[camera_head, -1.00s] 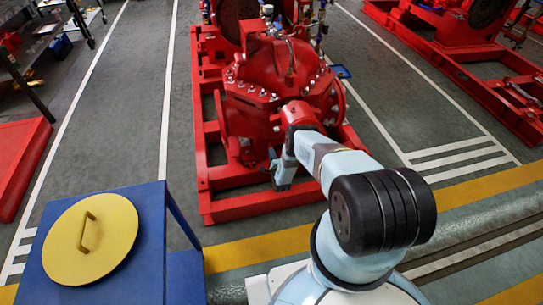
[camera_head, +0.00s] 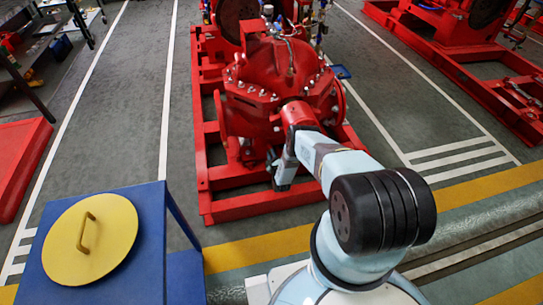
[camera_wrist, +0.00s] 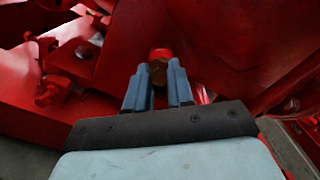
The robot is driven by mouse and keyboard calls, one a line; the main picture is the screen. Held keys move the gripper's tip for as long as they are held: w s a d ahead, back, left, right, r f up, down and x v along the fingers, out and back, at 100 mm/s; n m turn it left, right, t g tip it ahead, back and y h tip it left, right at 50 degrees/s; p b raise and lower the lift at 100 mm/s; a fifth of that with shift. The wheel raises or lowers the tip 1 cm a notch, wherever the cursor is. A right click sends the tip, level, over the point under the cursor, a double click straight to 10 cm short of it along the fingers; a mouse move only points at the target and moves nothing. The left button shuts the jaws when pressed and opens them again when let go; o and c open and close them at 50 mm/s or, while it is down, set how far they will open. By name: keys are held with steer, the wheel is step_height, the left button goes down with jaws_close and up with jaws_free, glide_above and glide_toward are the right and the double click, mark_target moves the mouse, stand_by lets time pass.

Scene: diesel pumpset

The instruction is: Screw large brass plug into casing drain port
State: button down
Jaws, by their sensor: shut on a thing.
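The large brass plug (camera_wrist: 158,72) shows in the wrist view as a dark brownish piece between my fingertips. My gripper (camera_wrist: 158,80) is shut on it. A bright red round end (camera_wrist: 160,54) shows just beyond the plug; I cannot tell whether it is the drain port's rim or whether the two touch. The red pump casing (camera_head: 275,82) stands on its frame in the head view. My gripper (camera_head: 283,180) reaches low at the casing's near side there, and its fingertips and the plug are hidden in that view.
The red base frame (camera_head: 235,211) surrounds the pump close to my arm. A blue stand (camera_head: 150,225) with a yellow round lid (camera_head: 108,228) is at lower left. Red structure and a bolt (camera_wrist: 83,52) crowd the wrist view's left. Floor left of the pump is clear.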

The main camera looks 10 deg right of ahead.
steer(key=shift+a+m, duration=0.2)
steer(key=shift+m, duration=1)
steer(key=c, duration=1.1)
jaws_free()
steer(key=shift+d, duration=0.1)
steer(key=shift+n, duration=12)
